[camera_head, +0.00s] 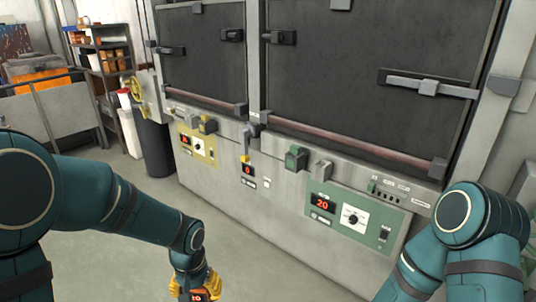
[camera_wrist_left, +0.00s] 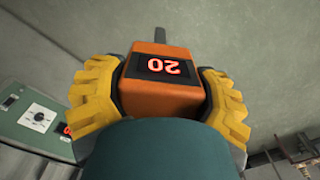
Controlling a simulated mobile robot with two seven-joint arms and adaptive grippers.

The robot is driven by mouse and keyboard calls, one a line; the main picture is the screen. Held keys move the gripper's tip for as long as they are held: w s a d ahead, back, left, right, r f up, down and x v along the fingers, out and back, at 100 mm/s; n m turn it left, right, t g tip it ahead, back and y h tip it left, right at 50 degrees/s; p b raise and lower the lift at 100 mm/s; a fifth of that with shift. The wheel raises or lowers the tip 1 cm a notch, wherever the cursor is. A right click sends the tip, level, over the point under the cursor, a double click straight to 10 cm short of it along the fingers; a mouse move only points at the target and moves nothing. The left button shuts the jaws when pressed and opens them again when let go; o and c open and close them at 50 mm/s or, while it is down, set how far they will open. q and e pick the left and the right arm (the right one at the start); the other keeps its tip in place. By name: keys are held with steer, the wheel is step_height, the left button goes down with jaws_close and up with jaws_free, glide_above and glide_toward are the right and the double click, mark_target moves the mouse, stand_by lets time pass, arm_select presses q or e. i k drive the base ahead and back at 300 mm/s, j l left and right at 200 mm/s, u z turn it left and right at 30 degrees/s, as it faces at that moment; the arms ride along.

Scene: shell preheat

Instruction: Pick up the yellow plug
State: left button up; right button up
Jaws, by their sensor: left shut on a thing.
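My left gripper (camera_head: 193,284) has yellow fingers and is low in the head view, in front of the oven. In the left wrist view its fingers (camera_wrist_left: 160,90) are shut on the sides of an orange box (camera_wrist_left: 160,92) with a red display reading 20, upside down there. I cannot tell which is the yellow plug. Both are apart from my left gripper. My right gripper is out of view.
The large grey oven (camera_head: 290,185) has two dark doors. A green block (camera_head: 295,157) sits above the green panel (camera_head: 352,217), whose display reads 20. A dark bin (camera_head: 155,145) and a shelf (camera_head: 105,65) stand to the left. The floor in front is clear.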

mark_target(205, 117)
steer(key=i+z, duration=0.35)
steer(key=i, duration=0.75)
steer(key=u, duration=1.05)
steer(key=i+l, duration=0.05)
steer(key=l, duration=0.05)
